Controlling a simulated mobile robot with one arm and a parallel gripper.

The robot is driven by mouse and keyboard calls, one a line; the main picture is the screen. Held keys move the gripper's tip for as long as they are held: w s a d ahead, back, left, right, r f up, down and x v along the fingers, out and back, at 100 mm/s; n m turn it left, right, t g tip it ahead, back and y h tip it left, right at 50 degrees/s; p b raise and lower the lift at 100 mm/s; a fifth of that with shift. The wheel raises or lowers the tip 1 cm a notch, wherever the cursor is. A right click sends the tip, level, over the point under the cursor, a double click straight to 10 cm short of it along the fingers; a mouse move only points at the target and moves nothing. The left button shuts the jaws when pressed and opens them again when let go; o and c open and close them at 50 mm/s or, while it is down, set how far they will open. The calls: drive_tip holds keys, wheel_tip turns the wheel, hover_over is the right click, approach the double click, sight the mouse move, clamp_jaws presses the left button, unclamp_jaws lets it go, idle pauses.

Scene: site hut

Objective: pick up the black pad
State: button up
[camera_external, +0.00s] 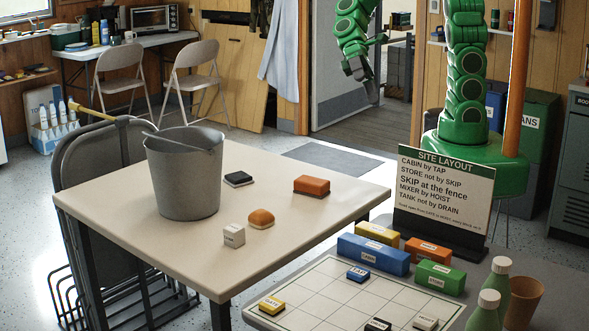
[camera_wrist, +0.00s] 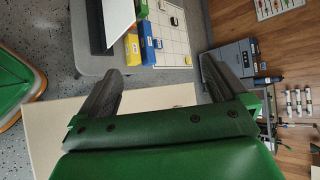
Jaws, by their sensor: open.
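The black pad (camera_external: 238,179) is a small, flat, dark block with a pale lower edge. It lies on the beige table, right of the grey bucket (camera_external: 183,178). My gripper (camera_external: 364,85) is raised in the air beyond the table, up and to the right of the pad in the external view, and well apart from it. In the wrist view its two dark fingers (camera_wrist: 162,64) are spread with nothing held between them. I cannot make out the black pad in the wrist view.
The tall bucket stands close to the pad. A site layout sign (camera_external: 444,181), coloured blocks and a gridded board (camera_external: 330,291) are at lower right.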

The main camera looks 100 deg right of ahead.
sight(243, 174)
drive_tip(key=w+d+f+m+t+y, duration=0.1)
drive_tip(key=w+d+f+m+t, duration=0.2)
drive_tip(key=w, duration=0.4)
drive_tip(key=w+d+f+m+t, duration=0.2)
drive_tip(key=w+m, duration=0.3)
drive_tip(key=w, duration=0.1)
drive_tip(key=w+d+f+m+t+y, duration=0.1)
drive_tip(key=w+d+f+m+t, duration=0.2)
drive_tip(key=w, duration=0.4)
drive_tip(key=w+d+f+m+t+h, duration=0.1)
drive_tip(key=w+d+f+m+h, duration=0.1)
drive_tip(key=d+f+m, duration=0.2)
drive_tip(key=w+d+f+m+t+h, duration=0.1)
drive_tip(key=w+d+f+m+h, duration=0.1)
drive_tip(key=d+f+m, duration=0.2)
drive_tip(key=w+d+f+m+t+h, duration=0.2)
drive_tip(key=d+f+m, duration=0.3)
drive_tip(key=d+f, duration=0.4)
drive_tip(key=shift+d+f+h, duration=0.2)
drive_tip(key=shift+f+h, duration=0.1)
drive_tip(key=shift+f, duration=1.55)
drive_tip(key=shift+s+f+x, duration=0.1)
drive_tip(key=shift+f+x, duration=0.05)
drive_tip(key=shift+x, duration=1.15)
drive_tip(key=shift+s+f+x, duration=0.1)
drive_tip(key=shift+x, duration=1.2)
drive_tip(key=shift+s+f+x, duration=0.1)
drive_tip(key=shift+f+x, duration=0.05)
drive_tip(key=shift+x, duration=1.15)
drive_tip(key=shift+c, duration=0.3)
